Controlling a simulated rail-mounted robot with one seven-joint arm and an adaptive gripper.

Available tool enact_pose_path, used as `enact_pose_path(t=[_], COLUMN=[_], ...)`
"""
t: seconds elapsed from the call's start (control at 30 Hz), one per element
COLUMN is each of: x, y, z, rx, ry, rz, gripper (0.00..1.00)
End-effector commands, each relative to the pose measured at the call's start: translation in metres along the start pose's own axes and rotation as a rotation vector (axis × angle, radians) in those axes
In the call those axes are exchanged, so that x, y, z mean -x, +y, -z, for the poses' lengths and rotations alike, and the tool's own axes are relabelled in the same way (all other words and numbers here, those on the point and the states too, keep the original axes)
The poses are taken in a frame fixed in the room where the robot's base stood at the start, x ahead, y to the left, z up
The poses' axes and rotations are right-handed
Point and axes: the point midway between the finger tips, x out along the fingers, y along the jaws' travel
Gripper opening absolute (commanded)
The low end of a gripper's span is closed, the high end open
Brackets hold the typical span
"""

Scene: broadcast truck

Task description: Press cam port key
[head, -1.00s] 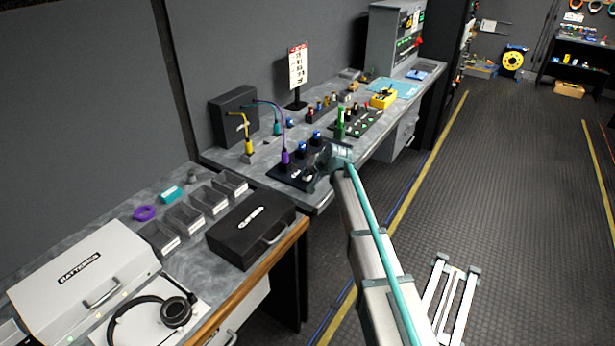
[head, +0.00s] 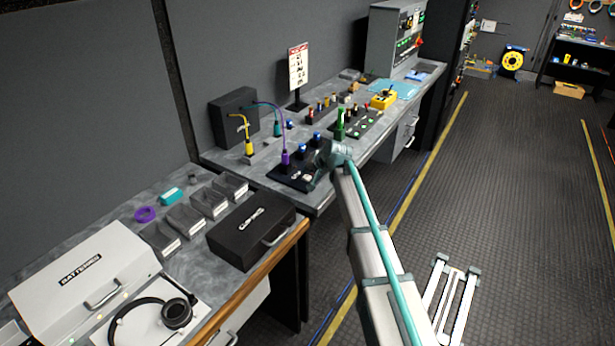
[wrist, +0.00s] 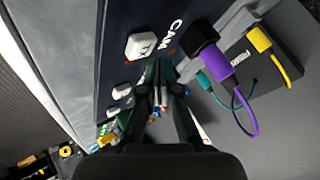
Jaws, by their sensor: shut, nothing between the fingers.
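A dark panel (head: 281,176) marked CAM lies at the front edge of the far bench; it fills the top of the wrist view (wrist: 116,30).
Yellow (head: 248,147) and teal (head: 277,128) plugs with cables stand near a black box (head: 232,113). A green upright item (head: 340,122) and another dark control panel (head: 366,127) are farther along the bench. A black case (head: 252,230) sits on the nearer bench.

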Motion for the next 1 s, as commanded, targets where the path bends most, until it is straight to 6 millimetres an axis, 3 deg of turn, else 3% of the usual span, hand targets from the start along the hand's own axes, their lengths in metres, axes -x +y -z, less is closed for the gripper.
enact_pose_path(t=[0.5, 1.0], x=[0.033, 0.036], y=[-0.024, -0.026], z=[0.024, 0.026], rx=[-0.001, -0.001], ry=[0.000, 0.000], rz=[0.000, 0.000], gripper=[0.00, 0.00])
